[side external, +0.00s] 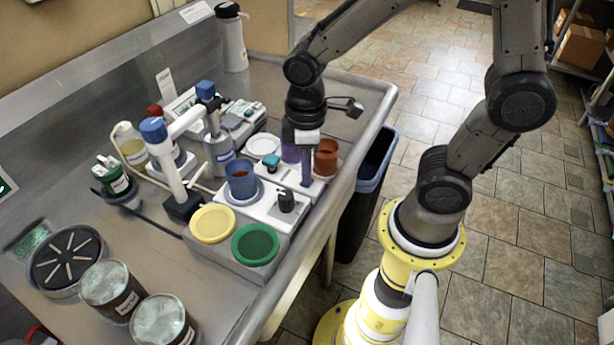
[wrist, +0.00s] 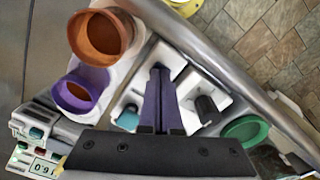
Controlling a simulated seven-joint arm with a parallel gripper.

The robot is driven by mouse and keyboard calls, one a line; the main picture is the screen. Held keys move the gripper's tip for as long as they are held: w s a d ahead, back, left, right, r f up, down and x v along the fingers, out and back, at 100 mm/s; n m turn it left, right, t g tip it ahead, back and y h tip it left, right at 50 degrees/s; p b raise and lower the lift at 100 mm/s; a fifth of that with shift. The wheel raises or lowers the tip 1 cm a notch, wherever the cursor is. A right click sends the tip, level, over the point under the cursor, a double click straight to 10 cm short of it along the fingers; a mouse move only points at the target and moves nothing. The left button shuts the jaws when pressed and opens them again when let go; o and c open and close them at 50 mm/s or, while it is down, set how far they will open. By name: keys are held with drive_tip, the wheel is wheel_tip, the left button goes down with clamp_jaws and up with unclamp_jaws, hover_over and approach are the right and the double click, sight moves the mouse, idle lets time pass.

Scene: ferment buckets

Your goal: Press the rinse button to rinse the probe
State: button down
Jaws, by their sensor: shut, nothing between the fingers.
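My gripper (side external: 306,183) is shut and empty, its dark purple fingers pointing down at the white box (side external: 318,188) on the counter. In the wrist view the gripper's fingertips (wrist: 159,68) lie over a pale part of the box, between a teal button (wrist: 128,118) and a black knob (wrist: 207,110). The side view shows the teal button (side external: 271,161) left of the fingers and the black knob (side external: 286,200) below left. No label shows which control is the rinse button. I cannot tell whether the fingertips touch the box. No probe can be picked out for certain.
A purple cup (wrist: 77,91) and an orange-brown cup (wrist: 104,37) stand close to the fingers. A blue cup (side external: 241,179), yellow lid (side external: 212,224) and green lid (side external: 255,244) are nearby. The counter edge (side external: 372,130) is right.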

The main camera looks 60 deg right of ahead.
drive_tip(key=shift+r, duration=3.05)
